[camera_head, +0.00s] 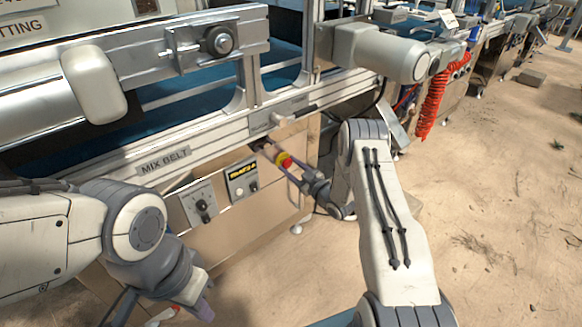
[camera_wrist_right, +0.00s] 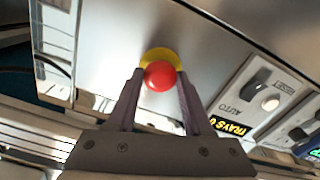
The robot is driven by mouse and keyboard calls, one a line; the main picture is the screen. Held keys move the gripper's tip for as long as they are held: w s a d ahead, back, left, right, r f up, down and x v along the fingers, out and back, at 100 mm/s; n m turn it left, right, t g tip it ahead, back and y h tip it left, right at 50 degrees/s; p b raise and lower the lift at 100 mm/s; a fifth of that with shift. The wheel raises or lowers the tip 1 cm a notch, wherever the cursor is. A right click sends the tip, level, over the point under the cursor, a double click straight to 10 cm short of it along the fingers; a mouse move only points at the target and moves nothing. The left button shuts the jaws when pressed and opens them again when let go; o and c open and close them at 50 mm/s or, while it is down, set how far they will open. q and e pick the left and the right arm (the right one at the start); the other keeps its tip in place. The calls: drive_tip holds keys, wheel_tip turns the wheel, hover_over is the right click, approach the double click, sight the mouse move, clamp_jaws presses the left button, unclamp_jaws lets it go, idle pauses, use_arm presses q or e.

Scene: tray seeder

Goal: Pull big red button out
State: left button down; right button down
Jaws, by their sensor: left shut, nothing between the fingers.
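The big red button (camera_head: 284,160) sits on a yellow collar on the front panel of the mix belt machine. It shows as a round red cap in the right wrist view (camera_wrist_right: 160,76), with the yellow collar (camera_wrist_right: 160,56) behind it. My right gripper (camera_head: 279,162) reaches it from the right. Its two fingers lie on either side of the red cap, very close to it. Whether they press on it cannot be told. My left gripper (camera_head: 204,309) is shut and empty, low at the left, pointing down and away from the panel.
Left of the button are a panel with a black knob (camera_head: 201,204) and a TRAYS panel (camera_head: 242,179) with a switch. The MIX BELT rail (camera_head: 165,162) runs above. A red coiled hose (camera_head: 433,100) hangs at the right. The sandy floor (camera_head: 500,220) at the right is mostly open.

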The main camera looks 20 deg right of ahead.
drive_tip(key=shift+s+d+p, duration=0.2)
drive_tip(key=shift+s+p, duration=0.1)
drive_tip(key=shift+s, duration=0.3)
drive_tip(key=shift+c, duration=1.8)
unclamp_jaws()
drive_tip(key=p+v, duration=0.2)
drive_tip(key=v, duration=0.8)
drive_tip(key=shift+s, duration=0.2)
drive_tip(key=shift+d, duration=0.1)
